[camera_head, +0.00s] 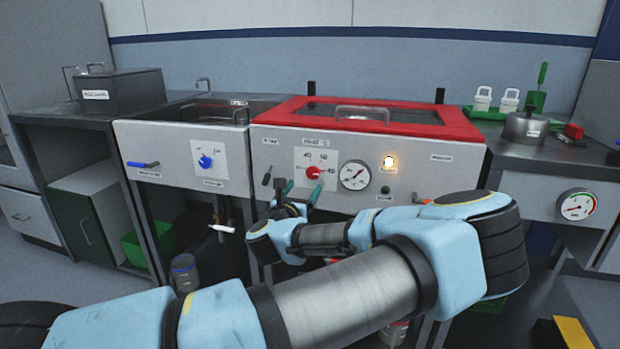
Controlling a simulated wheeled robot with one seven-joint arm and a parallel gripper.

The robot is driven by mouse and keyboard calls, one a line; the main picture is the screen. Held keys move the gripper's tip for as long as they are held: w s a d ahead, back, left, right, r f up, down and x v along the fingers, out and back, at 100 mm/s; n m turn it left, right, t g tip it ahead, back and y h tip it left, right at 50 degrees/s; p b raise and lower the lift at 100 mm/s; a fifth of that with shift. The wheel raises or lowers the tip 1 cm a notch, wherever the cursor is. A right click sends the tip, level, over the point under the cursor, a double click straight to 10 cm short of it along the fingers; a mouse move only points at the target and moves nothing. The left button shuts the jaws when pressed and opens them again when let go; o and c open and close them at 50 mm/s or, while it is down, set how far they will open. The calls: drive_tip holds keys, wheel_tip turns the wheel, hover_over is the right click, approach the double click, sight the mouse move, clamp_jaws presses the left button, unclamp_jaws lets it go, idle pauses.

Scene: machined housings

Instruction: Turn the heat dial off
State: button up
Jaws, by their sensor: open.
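The heat dial is most likely the red knob (313,172) on a white scale plate, on the front panel (432,178) of the red-topped unit. The knob's exact pointing is too small to read. My gripper (298,189) is just below and left of the knob, in front of the panel. Its dark fingers with teal parts stand apart and hold nothing that I can see. I cannot tell whether a finger touches the knob. A lamp (389,161) glows on the same panel, right of the round gauge (354,175).
A sink unit with a blue knob (205,161) and blue lever (143,164) stands to the left. The red lid (450,121) has a metal handle (362,113). A pot (525,129) stands on the right counter. My arm hides much of the area below the panel.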

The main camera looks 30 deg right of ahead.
sight(312, 174)
drive_tip(key=p+x, duration=0.1)
drive_tip(key=x, duration=0.7)
drive_tip(key=shift+w+d, duration=0.2)
drive_tip(key=shift+c, duration=0.4)
clamp_jaws()
